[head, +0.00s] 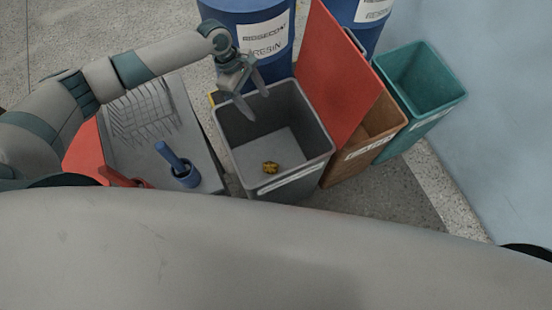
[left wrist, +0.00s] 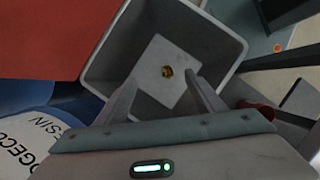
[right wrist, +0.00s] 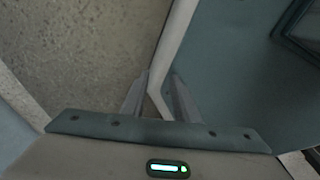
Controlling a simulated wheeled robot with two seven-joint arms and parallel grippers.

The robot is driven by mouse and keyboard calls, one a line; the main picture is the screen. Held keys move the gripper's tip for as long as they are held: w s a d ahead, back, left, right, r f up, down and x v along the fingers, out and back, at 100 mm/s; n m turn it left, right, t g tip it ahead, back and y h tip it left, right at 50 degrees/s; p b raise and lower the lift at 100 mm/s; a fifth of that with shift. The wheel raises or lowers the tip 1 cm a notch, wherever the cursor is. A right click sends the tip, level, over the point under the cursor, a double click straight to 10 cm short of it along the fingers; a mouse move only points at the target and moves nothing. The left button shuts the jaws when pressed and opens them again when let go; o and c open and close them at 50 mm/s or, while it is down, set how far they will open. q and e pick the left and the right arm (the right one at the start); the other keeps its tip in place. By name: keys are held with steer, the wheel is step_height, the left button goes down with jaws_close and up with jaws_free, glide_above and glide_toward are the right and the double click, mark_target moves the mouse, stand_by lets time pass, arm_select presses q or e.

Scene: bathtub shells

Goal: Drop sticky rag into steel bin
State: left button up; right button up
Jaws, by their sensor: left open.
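A small crumpled yellow-brown rag (head: 270,167) lies on the floor of the open grey bin (head: 300,115); the bin's label is too small to read. My left gripper (head: 255,105) is above the bin's back left part, open and empty, apart from the rag. In the left wrist view the rag (left wrist: 167,72) shows inside the bin (left wrist: 205,40), between and beyond the spread fingers (left wrist: 165,88). My right gripper (right wrist: 160,75) shows only in the right wrist view, its fingertips a little apart with nothing seen held.
A brown bin (head: 375,130) with a raised red lid (head: 335,75) and a teal bin (head: 430,105) stand to the right. Blue drums (head: 255,25) stand behind. A wire rack (head: 140,110) and a blue brush in its holder (head: 185,175) are at the left.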

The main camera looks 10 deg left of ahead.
arm_select(q)
steer(key=b+v, duration=0.1)
steer(key=v, duration=1)
steer(key=shift+r, duration=0.2)
arm_select(e)
steer(key=shift+t, duration=0.6)
steer(key=w, duration=0.1)
steer(key=w+a, duration=0.2)
steer(key=w, duration=0.1)
steer(key=shift+f, duration=0.25)
steer(key=shift+s+d, duration=0.1)
steer(key=shift+d, duration=0.15)
arm_select(q)
steer(key=shift+r, duration=0.1)
arm_select(e)
steer(key=shift+r, duration=0.1)
